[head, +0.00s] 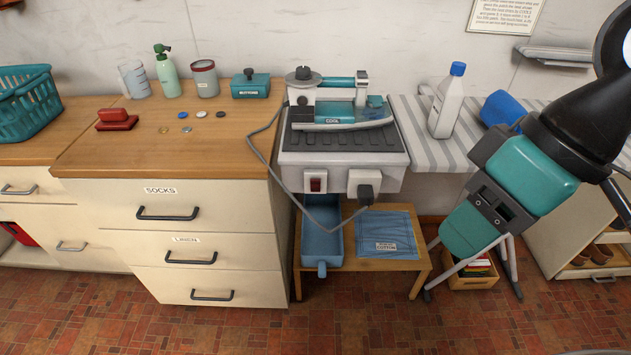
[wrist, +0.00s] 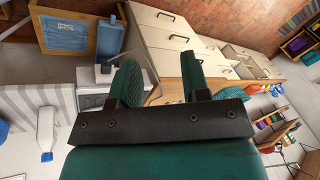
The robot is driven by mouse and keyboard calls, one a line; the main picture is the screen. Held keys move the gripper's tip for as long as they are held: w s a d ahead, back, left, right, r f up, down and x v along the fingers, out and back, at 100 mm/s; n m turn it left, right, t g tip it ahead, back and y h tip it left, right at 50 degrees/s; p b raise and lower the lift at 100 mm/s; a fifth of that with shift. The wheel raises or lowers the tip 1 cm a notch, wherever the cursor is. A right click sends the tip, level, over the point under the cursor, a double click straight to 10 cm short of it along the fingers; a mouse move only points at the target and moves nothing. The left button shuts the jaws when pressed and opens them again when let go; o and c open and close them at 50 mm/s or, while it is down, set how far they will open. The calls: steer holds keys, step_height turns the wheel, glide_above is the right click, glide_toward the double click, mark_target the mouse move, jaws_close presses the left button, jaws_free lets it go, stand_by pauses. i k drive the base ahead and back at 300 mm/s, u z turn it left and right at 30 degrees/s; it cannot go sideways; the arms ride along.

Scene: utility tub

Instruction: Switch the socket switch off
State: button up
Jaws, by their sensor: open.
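The socket switch (head: 316,181) is a red rocker in a white plate on the front left of the grey iron station (head: 290,158). Its tilt is too small to read. A dark plug (head: 365,191) with a cord sits in the socket to its right. My gripper (head: 459,243) is at the right, in front of the ironing board and well apart from the switch. In the wrist view my gripper (wrist: 161,70) has its two teal fingers spread, with nothing between them. I cannot make out the switch in the wrist view.
A teal iron (head: 345,112) rests on the station. A grey cord (head: 262,150) loops down its left side. A low wooden table (head: 410,266) with a blue tray (head: 322,240) and folded blue cloth (head: 386,232) stands below. A white bottle (head: 446,103) stands on the striped board.

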mark_target(314, 183)
steer(key=k, duration=0.5)
steer(key=u, duration=1.3)
steer(key=i, duration=1.05)
steer(key=z, duration=1.85)
